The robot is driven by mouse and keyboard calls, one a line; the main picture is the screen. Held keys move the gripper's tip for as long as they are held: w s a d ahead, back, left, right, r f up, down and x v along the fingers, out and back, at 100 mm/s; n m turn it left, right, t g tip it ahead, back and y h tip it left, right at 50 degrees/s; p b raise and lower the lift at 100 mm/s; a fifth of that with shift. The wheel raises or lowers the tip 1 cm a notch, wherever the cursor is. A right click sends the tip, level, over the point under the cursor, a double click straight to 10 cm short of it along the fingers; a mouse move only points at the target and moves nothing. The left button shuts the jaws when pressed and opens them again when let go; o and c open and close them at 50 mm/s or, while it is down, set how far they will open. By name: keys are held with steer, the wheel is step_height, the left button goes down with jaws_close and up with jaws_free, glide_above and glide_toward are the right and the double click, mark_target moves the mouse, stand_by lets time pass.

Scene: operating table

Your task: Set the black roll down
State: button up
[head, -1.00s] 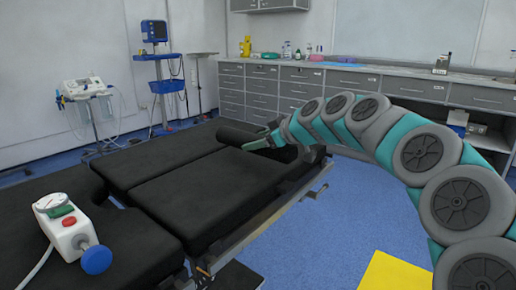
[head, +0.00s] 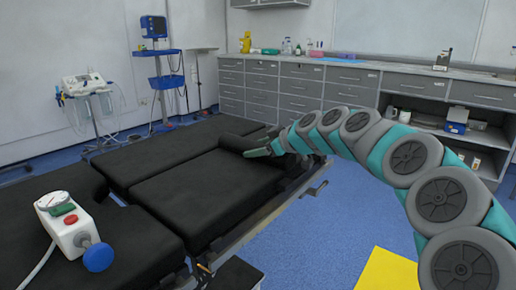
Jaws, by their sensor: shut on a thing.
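The black roll (head: 234,142) is at the far part of the black padded operating table (head: 200,195), near its right edge. It lies on its side, low over the pad or touching it; I cannot tell which, as black lies against black. My gripper (head: 262,150) reaches in from the right, with its teal end at the roll's near side. It is shut on the roll. The fingertips and part of the roll are hidden behind the gripper and arm.
A white device with a blue knob (head: 97,257) and red button sits on the table's near left. Drawer cabinets (head: 290,90) line the back wall. Medical carts stand back left. Blue floor (head: 345,215) is open right of the table, with a yellow patch (head: 388,272).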

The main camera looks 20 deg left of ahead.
steer(key=o, duration=1.5)
steer(key=shift+o, duration=0.2)
steer(key=shift+r+p, duration=0.2)
steer(key=shift+p, duration=0.1)
step_height(320, 180, up, 5)
steer(key=b, duration=0.2)
glide_above(287, 158)
steer(key=shift+r, duration=0.1)
steer(key=s+d+f+m+g+h, duration=0.2)
steer(key=s+d+f+m, duration=0.3)
steer(key=s, duration=0.9)
steer(key=s+d+f+m+g+h, duration=0.3)
steer(key=s+d+f+m+h, duration=0.2)
steer(key=s+d+f, duration=0.7)
steer(key=s+d+f+m+g+h, duration=0.3)
steer(key=s+d+f, duration=0.6)
steer(key=s, duration=0.8)
steer(key=shift+s+d+f+m+h, duration=0.15)
steer(key=shift+s+d+m+h, duration=0.25)
steer(key=shift+m, duration=0.7)
steer(key=shift+w+a, duration=0.15)
